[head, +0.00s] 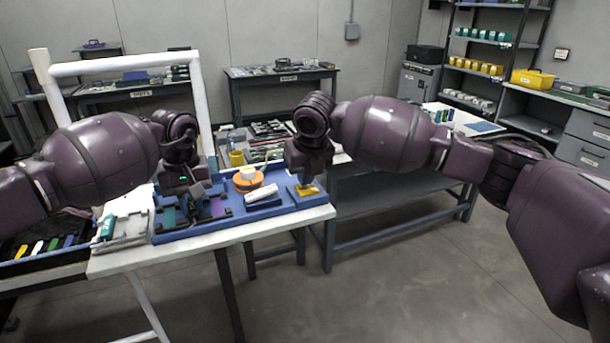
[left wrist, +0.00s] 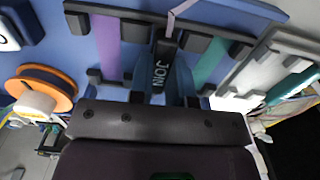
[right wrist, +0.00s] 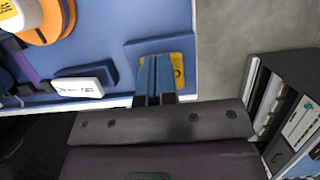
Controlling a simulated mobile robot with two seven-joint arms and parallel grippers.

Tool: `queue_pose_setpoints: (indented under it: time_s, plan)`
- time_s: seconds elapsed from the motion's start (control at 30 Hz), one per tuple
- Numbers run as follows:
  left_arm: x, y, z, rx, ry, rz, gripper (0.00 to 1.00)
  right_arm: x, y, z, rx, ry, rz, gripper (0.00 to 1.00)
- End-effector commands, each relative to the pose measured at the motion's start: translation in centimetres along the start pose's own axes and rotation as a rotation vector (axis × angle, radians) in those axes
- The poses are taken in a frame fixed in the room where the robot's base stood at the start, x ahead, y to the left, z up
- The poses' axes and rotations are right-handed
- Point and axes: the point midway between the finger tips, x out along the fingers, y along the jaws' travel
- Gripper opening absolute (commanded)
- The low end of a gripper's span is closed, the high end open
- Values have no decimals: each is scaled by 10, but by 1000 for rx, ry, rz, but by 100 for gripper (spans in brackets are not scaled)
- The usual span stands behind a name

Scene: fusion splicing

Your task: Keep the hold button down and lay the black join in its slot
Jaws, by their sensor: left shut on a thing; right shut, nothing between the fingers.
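The black join (left wrist: 161,68), lettered JOIN, is in my left gripper (left wrist: 158,72), which is shut on it above the blue board. It lies between a purple strip (left wrist: 106,45) and a teal strip (left wrist: 208,60), among dark holder blocks; whether it touches the slot bottom is hidden. In the head view my left gripper (head: 190,205) is over the board's left part. My right gripper (right wrist: 155,62) is shut and empty, its fingertips over the yellow hold button (right wrist: 178,72). The button also shows in the head view (head: 309,192). How far it is pressed is unclear.
An orange disc with a white piece (head: 248,181) and a white block (head: 261,192) stand between my grippers on the blue board (head: 230,225). A grey fixture (head: 125,222) lies left of it. A dark tray with coloured tools (head: 45,248) is further left.

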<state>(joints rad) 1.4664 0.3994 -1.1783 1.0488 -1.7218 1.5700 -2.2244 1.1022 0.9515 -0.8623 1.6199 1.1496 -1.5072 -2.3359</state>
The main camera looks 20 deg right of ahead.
Motion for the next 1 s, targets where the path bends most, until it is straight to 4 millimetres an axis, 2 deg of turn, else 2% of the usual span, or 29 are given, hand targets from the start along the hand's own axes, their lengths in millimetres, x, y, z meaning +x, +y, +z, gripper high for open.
queue_pose_setpoints:
  time_s: [0.2, 0.23, 0.4, 0.43, 1.0]
  plan:
    - [0, 0, 0, 0, 0, 0, 0, 1, 0, -1, 0, 2, -1, 0]
    - [0, 0, 0, 0, 0, 0, 19, 1, 0, -1, 0, 2, -1, 0]
    - [0, 0, 0, 0, 0, 0, 46, 1, 0, -1, 0, 2, -1, 0]
    - [0, 0, 0, 0, 0, 0, 48, 1, 0, -1, 0, 2, -1, 0]
    - [0, 0, 0, 0, 0, 0, 45, 1, 0, -1, 0, 2, -1, 0]
